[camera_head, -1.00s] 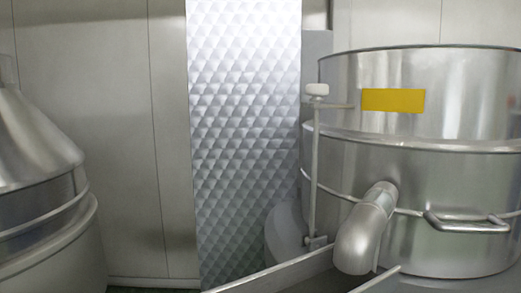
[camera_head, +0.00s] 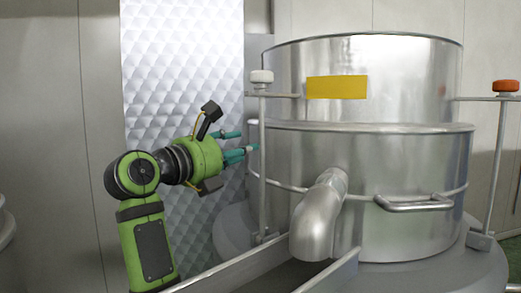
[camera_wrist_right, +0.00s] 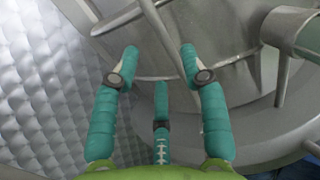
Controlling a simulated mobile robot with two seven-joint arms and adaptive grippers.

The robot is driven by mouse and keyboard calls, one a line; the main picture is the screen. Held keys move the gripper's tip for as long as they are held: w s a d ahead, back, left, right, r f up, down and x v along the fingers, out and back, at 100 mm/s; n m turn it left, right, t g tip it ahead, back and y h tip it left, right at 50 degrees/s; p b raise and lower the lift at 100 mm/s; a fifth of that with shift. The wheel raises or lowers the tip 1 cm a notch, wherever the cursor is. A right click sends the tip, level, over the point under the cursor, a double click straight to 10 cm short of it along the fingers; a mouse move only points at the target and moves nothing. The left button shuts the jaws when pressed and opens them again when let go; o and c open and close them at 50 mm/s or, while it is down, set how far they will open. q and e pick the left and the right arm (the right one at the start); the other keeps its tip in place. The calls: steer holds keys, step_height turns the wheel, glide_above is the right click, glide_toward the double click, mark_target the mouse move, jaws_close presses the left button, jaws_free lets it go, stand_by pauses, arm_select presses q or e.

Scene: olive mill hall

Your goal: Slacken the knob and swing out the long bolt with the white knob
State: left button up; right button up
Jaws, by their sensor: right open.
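The long bolt (camera_head: 262,160) stands upright at the left side of the steel vessel, with its white knob (camera_head: 262,76) on top. An arm at the knob's level reaches from the bolt to the vessel. My right gripper (camera_head: 250,142) is beside the bolt's middle, well below the knob, its teal fingers pointing at the rod. In the wrist view the right gripper (camera_wrist_right: 160,66) is open with nothing between its fingers. A slanting rod, seemingly the bolt (camera_wrist_right: 163,30), shows ahead of the fingertips. I cannot tell whether they touch it. My left gripper is not in view.
The steel vessel (camera_head: 390,160) carries a yellow plate (camera_head: 337,87), a bent outlet pipe (camera_head: 318,215) and a handle (camera_head: 415,202). A second bolt with an orange knob (camera_head: 506,86) stands at the right. A quilted metal panel (camera_head: 185,80) is behind my arm.

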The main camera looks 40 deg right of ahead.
steer(key=p, duration=0.3)
glide_above(262, 167)
steer(key=shift+w+d+r+m+y, duration=0.2)
steer(key=shift+w+d+m+y, duration=0.1)
steer(key=shift+w, duration=0.15)
steer(key=shift+a, duration=0.1)
jaws_close()
